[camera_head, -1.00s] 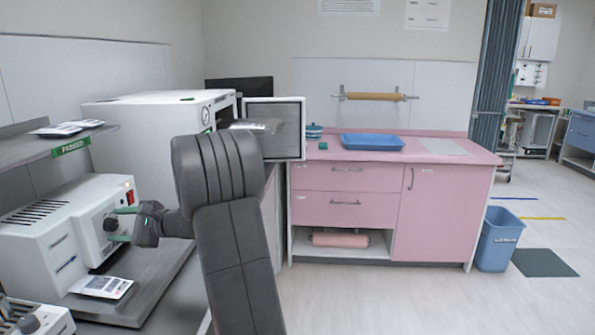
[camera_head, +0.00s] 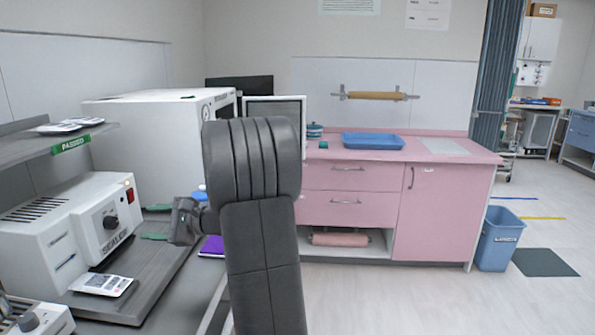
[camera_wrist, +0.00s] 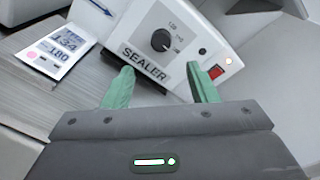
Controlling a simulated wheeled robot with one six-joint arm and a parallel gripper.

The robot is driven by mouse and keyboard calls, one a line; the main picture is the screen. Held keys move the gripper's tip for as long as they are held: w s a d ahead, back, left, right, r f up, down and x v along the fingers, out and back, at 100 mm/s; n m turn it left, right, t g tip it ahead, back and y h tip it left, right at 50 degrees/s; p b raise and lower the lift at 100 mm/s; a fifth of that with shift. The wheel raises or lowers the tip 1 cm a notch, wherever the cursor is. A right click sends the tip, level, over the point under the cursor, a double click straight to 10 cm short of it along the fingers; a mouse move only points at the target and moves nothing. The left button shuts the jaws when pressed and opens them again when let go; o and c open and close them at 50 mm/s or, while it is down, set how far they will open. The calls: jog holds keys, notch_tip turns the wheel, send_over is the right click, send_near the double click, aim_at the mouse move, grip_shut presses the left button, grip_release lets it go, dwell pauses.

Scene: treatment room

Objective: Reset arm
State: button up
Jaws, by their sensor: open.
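My gripper (camera_head: 156,222) is beside the front of the white sealer (camera_head: 70,225), to the right of its dial, with green fingers. In the wrist view my gripper (camera_wrist: 160,88) has its two green fingers spread apart with nothing between them. Beyond the fingertips the sealer's front panel (camera_wrist: 148,60) shows its black dial, a red switch and the word SEALER. My dark arm stands in the middle of the head view and hides part of the counter behind it.
A printed card (camera_head: 101,284) lies in front of the sealer. A shelf (camera_head: 25,150) with pouches is above it. A pink cabinet (camera_head: 440,200) bears a blue tray (camera_head: 372,141).

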aim_at(114, 223)
jog(key=a, duration=0.6)
jog(key=a+f, duration=0.1)
jog(key=a, duration=0.3)
jog(key=shift+w, duration=0.4)
jog(key=shift+f+n+b, duration=0.25)
jog(key=shift+n+b, duration=0.25)
jog(key=shift+b, duration=0.05)
jog(key=shift+d+r+n+t+b, duration=0.2)
jog(key=shift+n+t+b, duration=0.1)
jog(key=shift+n+b, duration=0.55)
jog(key=n+b, duration=0.4)
jog(key=n, duration=0.2)
jog(key=shift+s+t, duration=0.1)
jog(key=shift+t, duration=0.2)
jog(key=n+b, duration=0.1)
jog(key=n, duration=0.2)
jog(key=shift+n+y, duration=0.3)
jog(key=shift+n, duration=0.05)
jog(key=shift+n+t+b, duration=0.3)
jog(key=shift+n+t, duration=0.1)
jog(key=shift+n, duration=1.7)
jog(key=shift+s, duration=0.1)
